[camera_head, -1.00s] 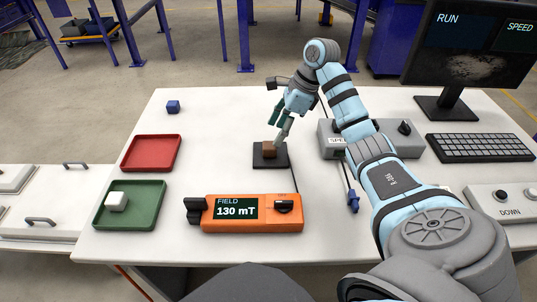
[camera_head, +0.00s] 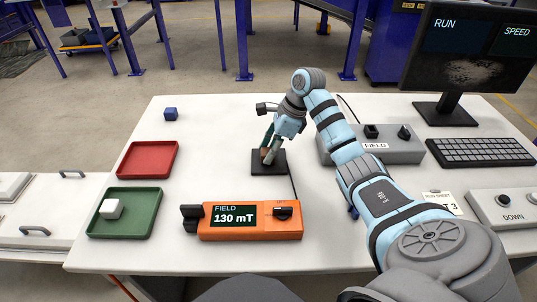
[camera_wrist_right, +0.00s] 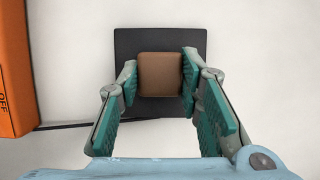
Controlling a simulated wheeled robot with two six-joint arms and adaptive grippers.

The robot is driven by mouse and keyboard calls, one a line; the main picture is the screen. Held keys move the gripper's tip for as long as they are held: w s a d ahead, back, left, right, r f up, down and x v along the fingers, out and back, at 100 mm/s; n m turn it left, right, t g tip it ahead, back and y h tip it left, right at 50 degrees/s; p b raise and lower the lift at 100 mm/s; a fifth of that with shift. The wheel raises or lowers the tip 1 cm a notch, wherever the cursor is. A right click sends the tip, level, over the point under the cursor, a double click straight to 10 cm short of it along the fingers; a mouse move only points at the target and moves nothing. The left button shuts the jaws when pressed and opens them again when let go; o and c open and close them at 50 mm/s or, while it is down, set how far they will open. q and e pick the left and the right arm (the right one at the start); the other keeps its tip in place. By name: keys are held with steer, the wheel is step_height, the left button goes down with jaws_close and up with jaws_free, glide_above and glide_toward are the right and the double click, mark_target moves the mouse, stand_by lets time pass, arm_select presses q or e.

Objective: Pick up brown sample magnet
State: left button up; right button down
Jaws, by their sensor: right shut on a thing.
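The brown sample magnet (camera_wrist_right: 160,74) is a small block with rounded edges on a dark square pad (camera_wrist_right: 134,42). In the head view the pad (camera_head: 280,167) lies mid-table, and the magnet (camera_head: 265,157) is partly hidden by my fingers. My right gripper (camera_wrist_right: 160,86) has its fingertips at the left and right sides of the magnet, closed on it. The magnet appears to be still at the pad. The right gripper also shows in the head view (camera_head: 270,148). My left gripper is not in view.
An orange field meter (camera_head: 252,222) reading 130 mT stands in front of the pad, with a cable leading to the pad. A red tray (camera_head: 148,160) is empty; a green tray (camera_head: 135,230) holds a white cube (camera_head: 111,209). A blue cube (camera_head: 170,114) sits behind. A grey control box (camera_head: 400,152) is right.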

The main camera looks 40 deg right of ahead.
step_height(320, 180, up, 7)
steer(key=shift+f+p, duration=0.1)
steer(key=shift+p, duration=1.1)
step_height(320, 180, up, 13)
steer(key=p, duration=1.3)
